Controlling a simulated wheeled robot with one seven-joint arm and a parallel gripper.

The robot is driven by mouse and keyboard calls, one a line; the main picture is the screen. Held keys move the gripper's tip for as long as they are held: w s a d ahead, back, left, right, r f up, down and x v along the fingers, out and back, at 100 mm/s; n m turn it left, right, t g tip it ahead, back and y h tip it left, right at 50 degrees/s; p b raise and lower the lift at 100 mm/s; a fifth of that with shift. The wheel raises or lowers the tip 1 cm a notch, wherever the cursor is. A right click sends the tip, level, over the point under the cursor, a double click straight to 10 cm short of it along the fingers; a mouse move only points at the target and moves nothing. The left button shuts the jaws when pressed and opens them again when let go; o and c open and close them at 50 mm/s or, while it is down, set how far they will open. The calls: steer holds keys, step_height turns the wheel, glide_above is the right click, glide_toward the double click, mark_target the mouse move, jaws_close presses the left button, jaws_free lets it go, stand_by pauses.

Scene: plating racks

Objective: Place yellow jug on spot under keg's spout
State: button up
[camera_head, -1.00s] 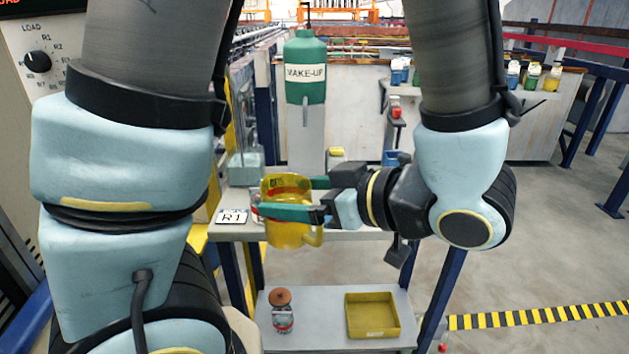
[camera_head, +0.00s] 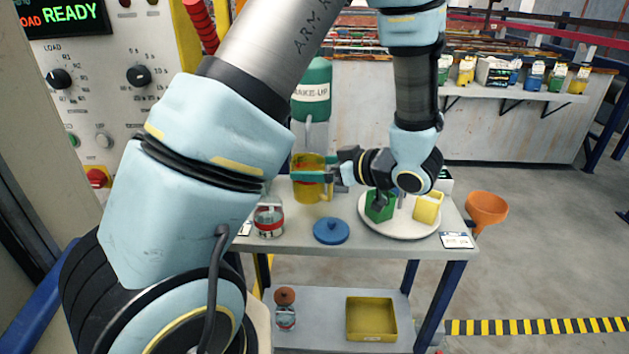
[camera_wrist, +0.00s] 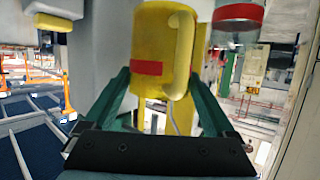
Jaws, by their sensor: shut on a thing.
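The yellow jug (camera_head: 308,190) is held upright by my gripper (camera_head: 312,172) in the head view, with a green finger on either side of it. In the wrist view the jug (camera_wrist: 150,45) shows a red band and its handle, between the two green fingers (camera_wrist: 158,85). The green keg (camera_head: 311,95) marked MAKE-UP stands on a grey post behind the jug. The jug is in front of and below the keg. The spout and the spot under it cannot be made out, and I cannot tell whether the jug touches the table.
The table (camera_head: 290,238) holds a red-banded glass jar (camera_head: 269,220), a blue lid (camera_head: 331,231) and a white round tray (camera_head: 405,230) with green and yellow containers. An orange funnel (camera_head: 486,208) hangs at the right edge. A yellow bin (camera_head: 371,318) sits on the lower shelf.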

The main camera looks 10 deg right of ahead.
mark_target(322, 186)
steer(key=shift+f+p, duration=0.5)
steer(key=shift+f, duration=1.5)
steer(key=shift+w+f+p, duration=0.2)
steer(key=shift+f+p, duration=0.1)
steer(key=shift+f, duration=0.1)
steer(key=shift+f, duration=0.15)
steer(key=o, duration=1.1)
steer(key=b+v, duration=0.2)
steer(key=v, duration=1)
steer(key=shift+b, duration=0.35)
steer(key=shift+s, duration=0.1)
